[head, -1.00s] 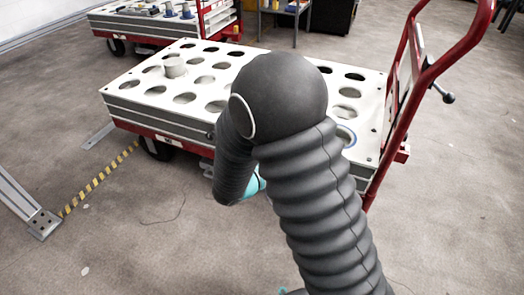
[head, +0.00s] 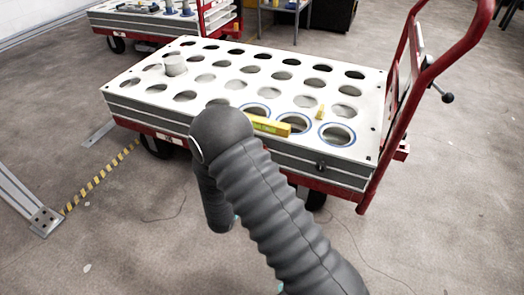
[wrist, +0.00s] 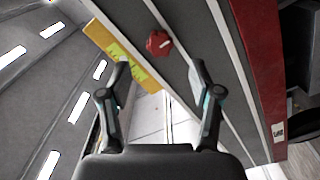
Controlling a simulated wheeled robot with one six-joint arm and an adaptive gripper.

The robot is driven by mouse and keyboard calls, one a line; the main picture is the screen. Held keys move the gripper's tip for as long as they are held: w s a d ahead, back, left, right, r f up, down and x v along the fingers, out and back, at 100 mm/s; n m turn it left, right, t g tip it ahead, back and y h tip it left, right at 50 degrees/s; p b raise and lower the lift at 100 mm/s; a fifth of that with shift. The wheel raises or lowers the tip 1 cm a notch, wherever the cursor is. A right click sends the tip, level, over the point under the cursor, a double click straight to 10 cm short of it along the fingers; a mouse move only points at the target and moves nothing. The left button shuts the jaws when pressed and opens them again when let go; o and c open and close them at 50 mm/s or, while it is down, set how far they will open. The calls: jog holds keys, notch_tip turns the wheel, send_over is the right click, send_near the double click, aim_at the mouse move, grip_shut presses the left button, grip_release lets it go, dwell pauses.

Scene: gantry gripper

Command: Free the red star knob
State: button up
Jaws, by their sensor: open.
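In the wrist view the red star knob (wrist: 160,43) sits on the grey side of the cart, beyond and between my fingertips. My gripper (wrist: 160,72) is open and empty, its two fingers spread below the knob in the picture, apart from it. A yellow bar (wrist: 117,50) with lettering lies to the left of the knob, partly behind the left finger. In the head view the yellow bar (head: 269,126) lies by the cart's front top edge. My arm hides the gripper and the red knob there.
The cart (head: 222,61) has a white top with rows of round holes, some blue-ringed. A grey cylinder (head: 175,66) and a small yellow piece (head: 321,111) stand on it. A small dark knob (head: 321,165) is on its front side. A red handle (head: 405,90) rises at the right.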

jog(key=x, duration=0.7)
jog(key=shift+w+d, duration=0.1)
jog(key=shift+w, duration=0.3)
jog(key=c, duration=1.1)
